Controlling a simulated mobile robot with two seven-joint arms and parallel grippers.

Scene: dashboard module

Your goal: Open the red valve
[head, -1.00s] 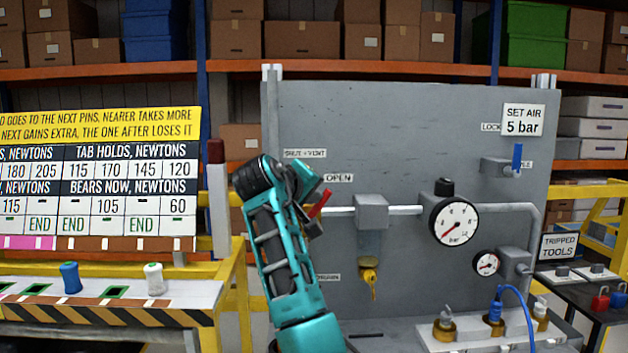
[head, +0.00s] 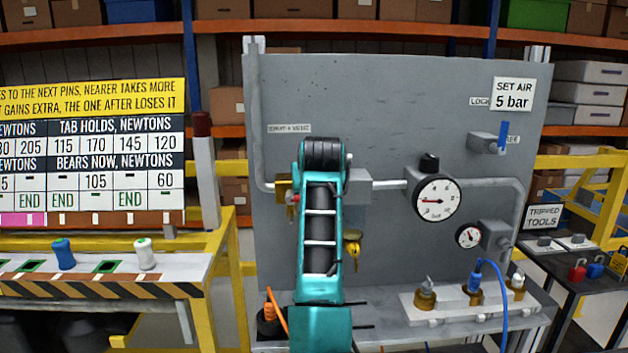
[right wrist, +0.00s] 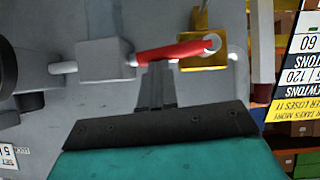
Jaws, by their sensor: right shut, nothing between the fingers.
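The red valve handle (right wrist: 175,52) lies nearly in line with the pipe in the right wrist view, running from the brass valve body (right wrist: 203,55) to the grey block (right wrist: 105,60). In the head view only a small red bit (head: 292,198) shows beside the brass valve body (head: 283,188); my arm hides the rest. My right gripper (right wrist: 157,80) is shut and empty, its fingertips right at the handle's side. Whether they touch it I cannot tell. In the head view the gripper is hidden behind my arm. My left gripper is out of view.
The large gauge (head: 437,200) and small gauge (head: 469,236) sit on the grey panel (head: 380,110), right of my arm. Fittings and a blue hose (head: 503,300) stand on the ledge at lower right.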

